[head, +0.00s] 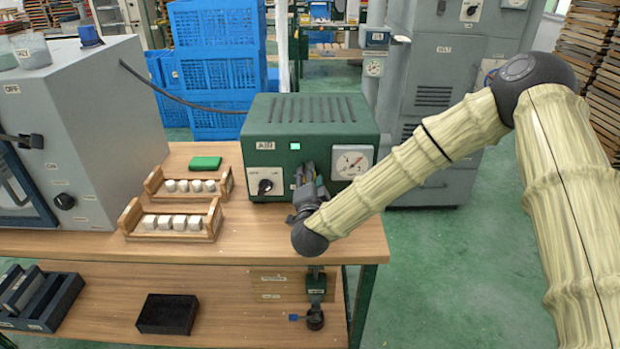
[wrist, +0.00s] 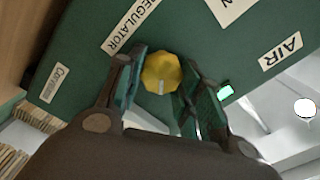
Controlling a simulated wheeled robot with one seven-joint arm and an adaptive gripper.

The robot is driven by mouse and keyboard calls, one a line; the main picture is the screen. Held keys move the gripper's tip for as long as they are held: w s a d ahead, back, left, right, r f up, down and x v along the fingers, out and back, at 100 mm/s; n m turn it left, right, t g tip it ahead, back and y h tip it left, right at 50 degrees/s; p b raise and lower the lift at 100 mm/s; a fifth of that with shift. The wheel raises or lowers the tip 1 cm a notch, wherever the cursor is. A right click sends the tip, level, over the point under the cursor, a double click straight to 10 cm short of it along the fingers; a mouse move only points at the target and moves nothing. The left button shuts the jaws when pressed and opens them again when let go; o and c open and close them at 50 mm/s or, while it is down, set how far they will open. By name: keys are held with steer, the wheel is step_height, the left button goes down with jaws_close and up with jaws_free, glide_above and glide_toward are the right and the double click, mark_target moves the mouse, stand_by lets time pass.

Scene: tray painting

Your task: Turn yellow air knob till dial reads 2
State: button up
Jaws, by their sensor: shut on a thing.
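The yellow air knob (wrist: 161,74) sits on the front face of the green air box (head: 310,135). In the wrist view it lies between the two fingers of my gripper (wrist: 158,82), which is shut on it. A pale mark shows on the knob's lower part. In the head view my gripper (head: 308,182) reaches the box front and hides the knob. The white dial (head: 352,162) is on the box front, right of my gripper.
A black switch knob (head: 265,186) and a green light (head: 295,146) are on the box front. Two wooden racks of white blocks (head: 172,222) stand left on the table (head: 260,240). A grey cabinet (head: 80,130) is farther left. Clear tabletop lies before the box.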

steer(key=shift+f, duration=0.1)
stand_by(0.3)
steer(key=o, duration=1)
steer(key=shift+o, duration=0.2)
steer(key=s, duration=1.2)
steer(key=shift+a, duration=0.1)
